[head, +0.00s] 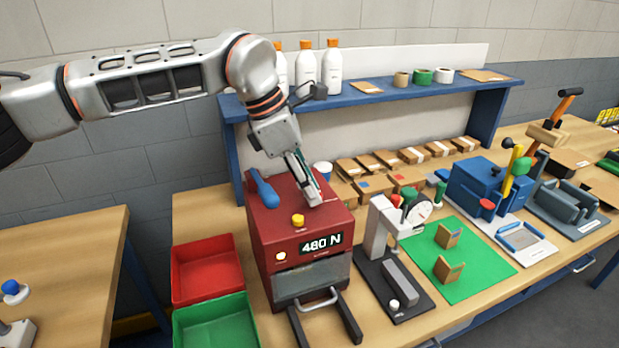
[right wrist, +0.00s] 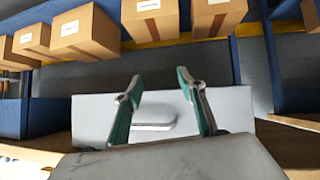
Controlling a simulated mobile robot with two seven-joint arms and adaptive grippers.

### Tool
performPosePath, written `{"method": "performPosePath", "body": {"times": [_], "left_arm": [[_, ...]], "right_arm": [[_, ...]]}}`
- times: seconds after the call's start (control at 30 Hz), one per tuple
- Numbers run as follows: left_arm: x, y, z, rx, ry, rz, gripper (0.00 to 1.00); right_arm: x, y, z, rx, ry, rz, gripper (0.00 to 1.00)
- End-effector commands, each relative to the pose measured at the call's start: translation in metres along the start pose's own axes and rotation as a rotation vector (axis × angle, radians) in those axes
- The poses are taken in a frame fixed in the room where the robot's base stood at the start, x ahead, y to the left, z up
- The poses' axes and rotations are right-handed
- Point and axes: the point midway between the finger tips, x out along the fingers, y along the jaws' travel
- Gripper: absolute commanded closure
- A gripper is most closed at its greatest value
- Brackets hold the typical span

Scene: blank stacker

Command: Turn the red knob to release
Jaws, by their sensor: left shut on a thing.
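A red machine (head: 262,228) with a 480 N display stands on the bench in the head view. My left gripper (head: 313,196) reaches down to the right side of its top and is shut. What it holds looks to be the red knob there, but the fingers hide it and I cannot see its angle. A blue lever (head: 265,190) and a yellow knob (head: 298,220) sit on the same machine, left of and in front of the fingers. My right gripper (right wrist: 158,95) is open and empty in the right wrist view.
A red bin (head: 205,262) and a green bin (head: 222,318) stand left of the machine. A gauge stand (head: 383,225), a green mat (head: 470,275) and a blue machine (head: 478,180) stand to its right. A blue shelf (head: 400,92) with bottles rises behind.

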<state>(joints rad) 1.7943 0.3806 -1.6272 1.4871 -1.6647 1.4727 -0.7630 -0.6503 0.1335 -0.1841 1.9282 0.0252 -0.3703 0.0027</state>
Motion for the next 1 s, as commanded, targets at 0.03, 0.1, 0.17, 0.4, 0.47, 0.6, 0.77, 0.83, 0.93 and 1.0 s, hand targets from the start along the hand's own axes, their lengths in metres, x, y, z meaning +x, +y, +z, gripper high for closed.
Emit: {"method": "performPosePath", "body": {"times": [0.03,0.1,0.17,0.4,0.47,0.6,0.77,0.83,0.93,1.0], "left_arm": [[0.0011,-0.0003,-0.0005,0.022,0.003,-0.014,0.99],[0.0016,-0.0005,-0.0006,0.055,0.003,-0.029,0.99],[0.0018,-0.0003,-0.0006,0.079,0.004,-0.039,0.99],[0.0025,0.0002,-0.0008,0.138,0.004,-0.061,0.99],[0.0025,0.0002,-0.0009,0.145,0.004,-0.064,0.99],[0.0027,0.0001,-0.001,0.151,0.004,-0.066,0.99],[0.003,0.0,-0.0011,0.151,0.004,-0.066,0.99],[0.003,-0.0001,-0.0011,0.151,0.004,-0.066,0.99],[0.003,-0.0001,-0.0011,0.151,0.004,-0.066,0.64],[0.0025,0.0002,-0.0009,0.151,0.004,-0.065,0.6]], "right_arm": [[-0.0015,0.0018,0.0033,0.0,-0.01,0.003,0.6],[-0.0021,0.0024,0.0068,0.0,-0.019,0.004,0.6],[-0.0027,0.0023,0.0077,0.002,-0.022,0.005,0.6],[-0.0035,0.0019,0.0059,0.011,-0.023,0.008,0.6],[-0.0036,0.002,0.0058,0.013,-0.023,0.009,0.6],[-0.0034,0.0022,0.0061,0.015,-0.024,0.011,0.6],[-0.0034,0.0021,0.0064,0.016,-0.024,0.011,0.6],[-0.0034,0.0021,0.0064,0.016,-0.024,0.011,0.6],[-0.0034,0.0019,0.0065,0.016,-0.024,0.011,0.6],[-0.0035,0.0018,0.0067,0.016,-0.024,0.01,0.6]]}}
